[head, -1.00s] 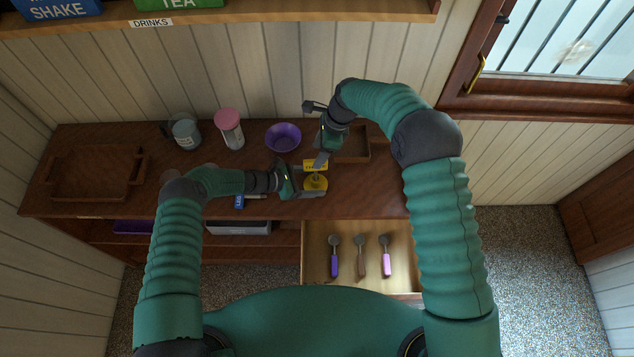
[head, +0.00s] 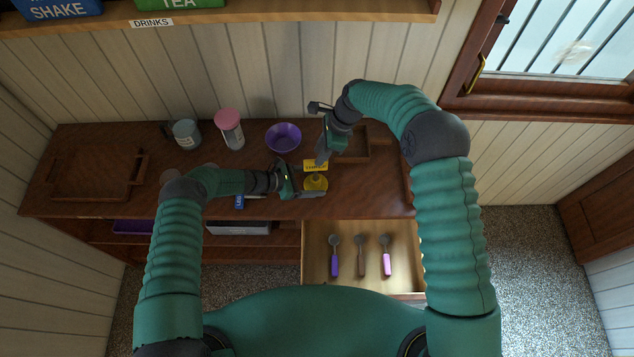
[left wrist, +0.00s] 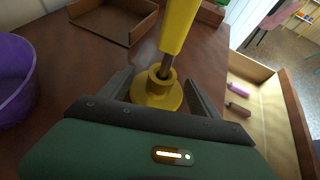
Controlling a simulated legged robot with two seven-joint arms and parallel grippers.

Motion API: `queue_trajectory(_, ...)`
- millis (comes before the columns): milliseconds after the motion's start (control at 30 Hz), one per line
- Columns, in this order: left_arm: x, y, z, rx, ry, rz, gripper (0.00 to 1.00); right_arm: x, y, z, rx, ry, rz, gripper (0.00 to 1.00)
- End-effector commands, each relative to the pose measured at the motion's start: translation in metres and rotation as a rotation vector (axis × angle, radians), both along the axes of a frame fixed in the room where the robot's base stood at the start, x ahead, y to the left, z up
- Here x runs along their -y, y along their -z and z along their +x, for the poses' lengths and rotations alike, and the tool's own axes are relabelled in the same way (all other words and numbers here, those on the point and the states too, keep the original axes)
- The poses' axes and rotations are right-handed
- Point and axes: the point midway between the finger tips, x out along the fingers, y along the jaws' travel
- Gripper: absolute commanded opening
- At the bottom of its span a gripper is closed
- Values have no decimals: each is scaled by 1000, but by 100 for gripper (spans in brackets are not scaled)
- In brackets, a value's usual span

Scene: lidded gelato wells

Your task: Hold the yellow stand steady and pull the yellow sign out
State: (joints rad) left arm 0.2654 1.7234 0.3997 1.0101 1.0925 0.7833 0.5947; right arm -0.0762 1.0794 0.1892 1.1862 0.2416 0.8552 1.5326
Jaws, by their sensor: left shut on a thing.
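The yellow stand (head: 316,184) is on the wooden counter near its front edge. In the left wrist view the stand (left wrist: 158,92) is a round base with a raised collar, between the two fingers of my left gripper (left wrist: 160,90), which is shut on it. The yellow sign (head: 315,166) is above the stand; in the left wrist view the sign (left wrist: 179,25) is on a metal rod whose lower end is in the collar. The sign's top is cut off there. My right gripper (head: 322,157) is just above the sign, beside its upper edge; its finger gap is unclear.
A purple bowl (head: 283,137), a pink-lidded jar (head: 229,129) and a glass mug (head: 186,133) stand behind on the counter. A wooden tray (head: 352,145) is beyond my right gripper. An open drawer (head: 310,270) holding scoops (head: 387,256) juts out below.

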Motion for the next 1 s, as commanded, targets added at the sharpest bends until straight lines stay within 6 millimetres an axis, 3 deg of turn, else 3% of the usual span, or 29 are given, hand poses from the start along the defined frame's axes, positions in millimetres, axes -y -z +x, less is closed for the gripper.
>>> queue_trajectory(200, -2, 3, -1, -3, -1, 8, 24, -8, 22, 0, 0, 0, -1, 30)
queue_trajectory(633, -2, 3, -1, -1, -2, 8, 23, -9, 25, 0, 2, 1, -1, 30)
queue_trajectory(867, -2, 3, -1, -1, -2, 8, 23, -9, 25, 0, 2, 1, -1, 2)
queue_trajectory(1000, -2, 3, -1, -1, -2, 8, 23, -9, 25, 0, 2, 1, -1, 0)
